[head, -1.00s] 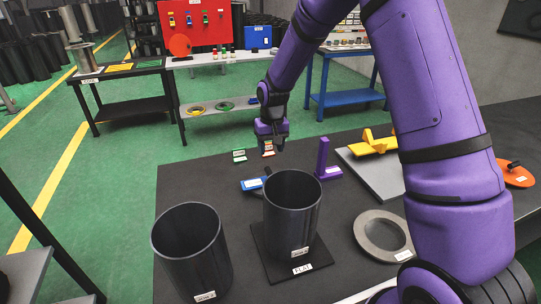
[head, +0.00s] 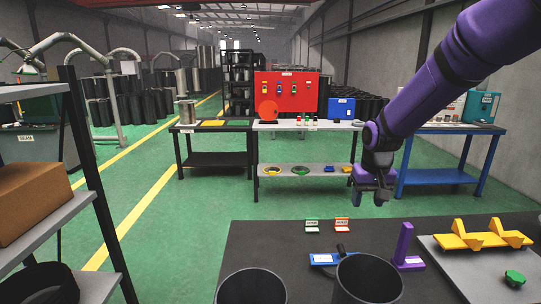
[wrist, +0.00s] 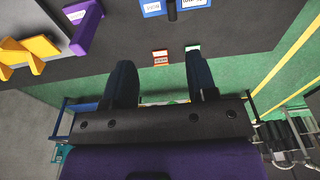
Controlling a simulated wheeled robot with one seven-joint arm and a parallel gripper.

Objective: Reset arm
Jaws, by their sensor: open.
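My gripper (head: 370,200) hangs from my purple arm at the right of the head view, above the far edge of the dark table. In the wrist view its two dark fingers (wrist: 158,85) stand apart with nothing between them. Two dark open cylinders stand on the table: one at the left (head: 252,287) and one at the right (head: 368,280), both cut off by the bottom of the head view. My gripper is beyond them and apart from them.
A purple upright bracket (head: 404,245) and a yellow fixture (head: 482,236) on a grey plate stand at the right. Small green (head: 312,225) and orange (head: 342,224) label holders sit near the far edge. A blue tool (head: 333,259) lies behind the cylinders. Green floor lies beyond.

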